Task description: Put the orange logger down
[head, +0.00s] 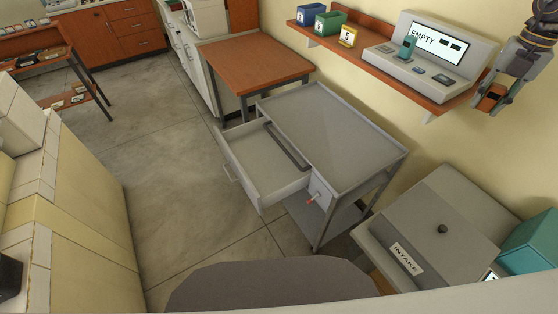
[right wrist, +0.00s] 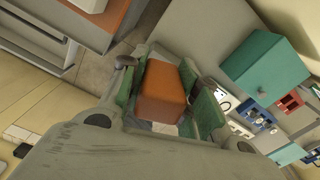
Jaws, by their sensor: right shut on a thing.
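The orange logger (right wrist: 164,92) is between the green-padded fingers of my right gripper (right wrist: 172,108), which is shut on it, in the right wrist view. In the head view my right gripper (head: 490,100) is at the upper right, in front of the right end of the wall shelf, with the orange logger (head: 490,97) partly hidden by the fingers. It is held up in the air, clear of any surface that I can make out. My left gripper is not in view.
A wall shelf (head: 432,105) carries a docking console (head: 455,45) marked EMPTY, a green logger (head: 408,46) and coloured bins. Below stand a grey cart (head: 335,130) with an open, empty drawer (head: 255,165), a grey INTAKE box (head: 440,215) and a teal box (head: 535,240).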

